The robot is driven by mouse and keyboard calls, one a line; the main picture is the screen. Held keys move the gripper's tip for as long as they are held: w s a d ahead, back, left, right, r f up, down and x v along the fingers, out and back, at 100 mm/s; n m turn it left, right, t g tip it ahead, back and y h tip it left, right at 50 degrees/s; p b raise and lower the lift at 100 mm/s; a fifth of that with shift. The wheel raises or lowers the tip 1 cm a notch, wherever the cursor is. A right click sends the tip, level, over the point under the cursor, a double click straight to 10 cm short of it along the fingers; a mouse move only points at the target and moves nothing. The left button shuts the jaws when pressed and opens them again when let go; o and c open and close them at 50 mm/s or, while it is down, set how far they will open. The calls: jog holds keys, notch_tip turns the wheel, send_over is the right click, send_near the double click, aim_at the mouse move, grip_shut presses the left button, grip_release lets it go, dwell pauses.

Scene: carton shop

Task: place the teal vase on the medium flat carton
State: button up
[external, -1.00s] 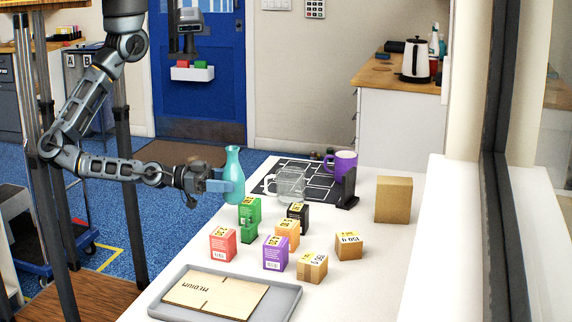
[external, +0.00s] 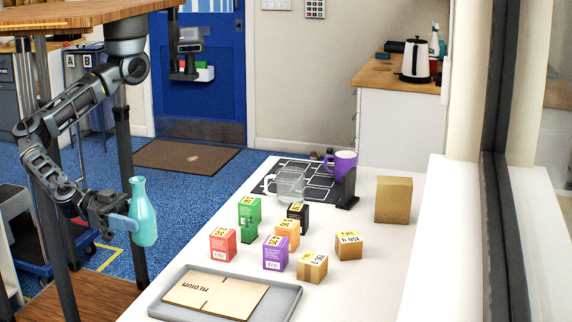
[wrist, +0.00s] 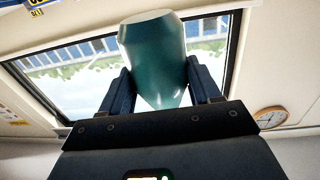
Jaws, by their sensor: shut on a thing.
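The teal vase (external: 143,214) is held nearly upright, slightly tilted, off the left edge of the white table in the external view. My gripper (external: 128,226) is shut on the vase's body. In the wrist view the vase (wrist: 155,60) sits between the two dark blue fingers of my gripper (wrist: 160,92). The medium flat carton (external: 215,293) is a flat tan sheet marked MEDIUM. It lies in a grey tray (external: 275,309) at the table's near end, right of and below the vase in the picture.
Several small boxes, including a red box (external: 222,246) and a purple box (external: 276,254), stand behind the tray. A glass jug (external: 291,186), a purple mug (external: 345,160) and a brown carton (external: 393,200) are farther back. The white table (external: 350,290) is clear at the right.

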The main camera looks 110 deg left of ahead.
jog(key=w+a+f, duration=0.1)
jog(key=w+f, duration=0.2)
jog(key=w+a+f, duration=0.2)
jog(key=w+f, duration=0.1)
jog(key=f, duration=0.1)
jog(key=w+a+f, duration=0.1)
jog(key=w+f, duration=0.2)
jog(key=w, duration=0.1)
jog(key=shift+a+f, duration=0.3)
jog(key=shift+a, duration=0.1)
jog(key=o, duration=1.2)
jog(key=s+p, duration=0.4)
jog(key=s, duration=0.8)
jog(key=shift+a+p, duration=0.4)
jog(key=shift+a, duration=0.05)
